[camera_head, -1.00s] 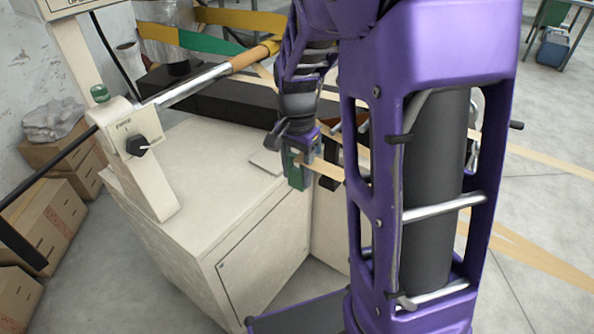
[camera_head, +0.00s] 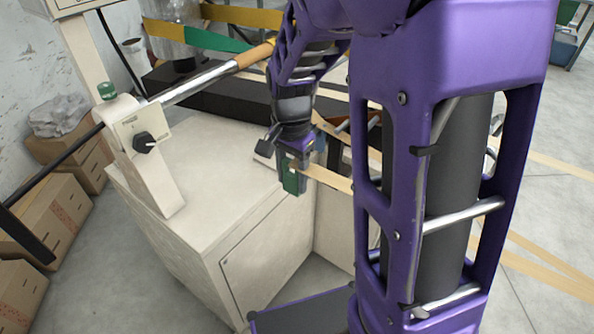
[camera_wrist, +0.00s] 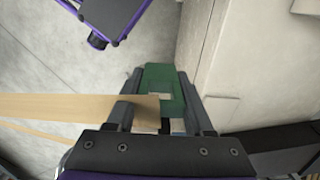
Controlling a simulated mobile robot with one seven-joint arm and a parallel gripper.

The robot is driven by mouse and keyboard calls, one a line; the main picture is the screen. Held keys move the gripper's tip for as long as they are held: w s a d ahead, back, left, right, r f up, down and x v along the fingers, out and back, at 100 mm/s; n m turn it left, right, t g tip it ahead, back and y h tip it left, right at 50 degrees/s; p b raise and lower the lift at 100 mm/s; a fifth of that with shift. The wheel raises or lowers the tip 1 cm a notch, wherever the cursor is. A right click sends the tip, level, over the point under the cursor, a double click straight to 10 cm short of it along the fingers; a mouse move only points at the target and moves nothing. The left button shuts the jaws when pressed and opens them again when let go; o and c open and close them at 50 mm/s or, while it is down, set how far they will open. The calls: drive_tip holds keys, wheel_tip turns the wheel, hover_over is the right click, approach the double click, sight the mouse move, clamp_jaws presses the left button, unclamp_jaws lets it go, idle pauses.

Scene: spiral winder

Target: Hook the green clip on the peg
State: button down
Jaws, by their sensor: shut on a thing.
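My gripper (camera_head: 293,163) hangs beside the right end of the cream cabinet top. It is shut on the green clip (camera_head: 290,182), a small block pointing down. In the wrist view the clip (camera_wrist: 158,74) sits between the two fingers (camera_wrist: 160,84), with a pale opening near its middle. A tan strip (camera_head: 328,179) reaches the clip from the right. In the wrist view this strip (camera_wrist: 70,106) comes from the left and ends at the clip. I cannot make out the peg with certainty; my arm hides part of the area behind the gripper.
The cream cabinet (camera_head: 215,185) stands left of the gripper. A silver rod (camera_head: 200,85) with a tan roll crosses above it. A dark beam (camera_head: 225,95) lies behind. Cardboard boxes (camera_head: 50,218) stand at the left. Open floor shows at the right.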

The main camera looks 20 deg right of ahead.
drive_tip(key=shift+s+a, duration=0.8)
drive_tip(key=shift+a, duration=0.3)
drive_tip(key=shift+s+a, duration=0.8)
drive_tip(key=shift+a, duration=0.25)
